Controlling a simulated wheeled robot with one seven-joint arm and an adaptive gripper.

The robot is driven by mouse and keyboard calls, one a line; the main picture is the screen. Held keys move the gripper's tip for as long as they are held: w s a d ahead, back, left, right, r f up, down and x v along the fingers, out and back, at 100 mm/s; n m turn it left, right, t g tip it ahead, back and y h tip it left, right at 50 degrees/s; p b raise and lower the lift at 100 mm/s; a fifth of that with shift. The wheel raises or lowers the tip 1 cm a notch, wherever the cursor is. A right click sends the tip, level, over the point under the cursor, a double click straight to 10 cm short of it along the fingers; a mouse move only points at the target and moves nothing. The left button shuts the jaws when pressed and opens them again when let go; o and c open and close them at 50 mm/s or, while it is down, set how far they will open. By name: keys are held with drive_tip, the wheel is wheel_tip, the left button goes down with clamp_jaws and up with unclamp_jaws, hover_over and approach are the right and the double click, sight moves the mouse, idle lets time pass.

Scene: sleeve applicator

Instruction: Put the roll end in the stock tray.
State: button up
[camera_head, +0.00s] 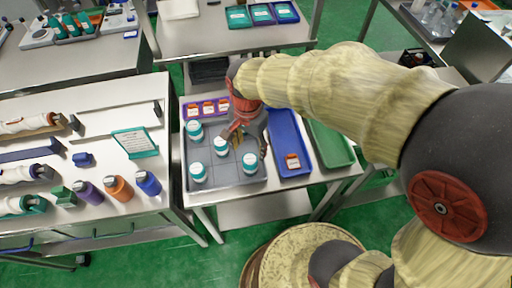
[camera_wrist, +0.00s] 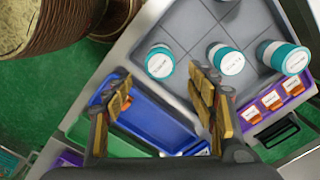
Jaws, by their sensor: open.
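No item is clearly marked as the roll end. A small orange piece with a white label (camera_head: 292,161) lies in the near end of the blue tray (camera_head: 287,127); in the wrist view it (camera_wrist: 125,103) is partly behind one finger. Three similar orange pieces (camera_head: 208,107) sit in a purple tray (camera_head: 184,113). An empty green tray (camera_head: 330,145) is right of the blue one. I cannot tell which is the stock tray. My gripper (camera_head: 245,143) is open and empty above the grey tray's right side, beside the blue tray; its fingers (camera_wrist: 163,92) show apart in the wrist view.
Several white-and-teal jars (camera_head: 221,146) stand in the grey sectioned tray (camera_head: 232,179), close to my fingers. A left bench holds coloured rolls (camera_head: 118,188) and a teal-framed card (camera_head: 134,143). A back table carries teal-filled trays (camera_head: 262,14). Green floor shows between the tables.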

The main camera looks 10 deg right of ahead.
drive_tip(key=s+d+r+n+t, duration=0.5)
drive_tip(key=s+d+r+n, duration=0.4)
drive_tip(key=r, duration=0.6)
drive_tip(key=shift+s+d+r+t, duration=0.15)
drive_tip(key=shift+s+d+t, duration=0.15)
drive_tip(key=shift+s+d, duration=0.7)
